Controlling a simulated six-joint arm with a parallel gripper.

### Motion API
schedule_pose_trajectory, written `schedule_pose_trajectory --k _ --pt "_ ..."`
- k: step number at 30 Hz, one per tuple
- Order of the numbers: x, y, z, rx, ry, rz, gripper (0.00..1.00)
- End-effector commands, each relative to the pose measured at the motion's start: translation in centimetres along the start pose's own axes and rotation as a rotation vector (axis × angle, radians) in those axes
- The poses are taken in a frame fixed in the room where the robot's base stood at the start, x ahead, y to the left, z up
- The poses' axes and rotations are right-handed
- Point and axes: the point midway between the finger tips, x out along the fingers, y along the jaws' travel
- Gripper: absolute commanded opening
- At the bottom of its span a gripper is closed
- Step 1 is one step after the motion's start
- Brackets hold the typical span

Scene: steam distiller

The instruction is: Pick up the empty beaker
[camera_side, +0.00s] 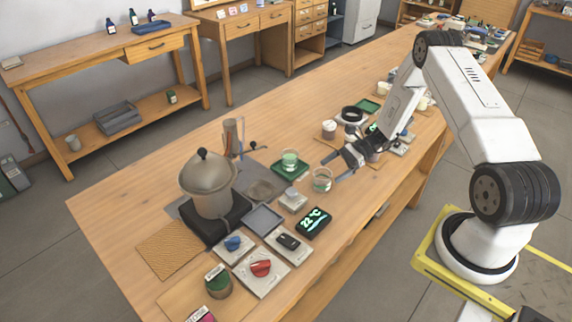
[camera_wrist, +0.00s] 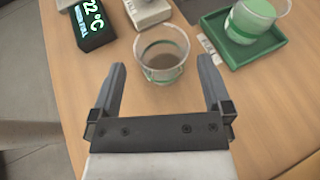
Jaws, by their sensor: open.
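The empty beaker (camera_side: 322,181) is a small clear glass standing upright on the wooden table; nothing shows inside it. In the wrist view the beaker (camera_wrist: 163,58) sits between and slightly beyond my fingertips, with a gap on both sides. My gripper (camera_side: 334,169) is open and empty, reaching low over the table from the right, close to the beaker. In the wrist view my gripper (camera_wrist: 162,68) has its two dark fingers spread wider than the beaker.
A second beaker with pale green contents (camera_side: 289,159) stands on a green tray (camera_side: 281,172) left of the empty one. A lit temperature display (camera_side: 314,222), a small grey-white block (camera_side: 293,200) and a large pot (camera_side: 209,183) are nearby. Bare table lies to the front right.

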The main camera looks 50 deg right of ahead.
Motion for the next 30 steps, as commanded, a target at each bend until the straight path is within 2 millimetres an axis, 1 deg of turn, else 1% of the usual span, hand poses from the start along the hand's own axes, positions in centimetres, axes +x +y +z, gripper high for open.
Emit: schedule_pose_trajectory --k 5,12,16,20,30 --pt "1.0 0.0 0.0 0.000 -0.001 0.003 1.00" --pt "3.8 -0.2 0.1 0.000 0.000 0.003 1.00" --pt "4.8 -0.2 0.1 0.000 -0.001 0.002 1.00" --pt "5.2 -0.2 0.1 0.000 0.000 0.001 1.00" --pt "5.2 -0.2 0.1 0.000 0.000 0.001 1.00"
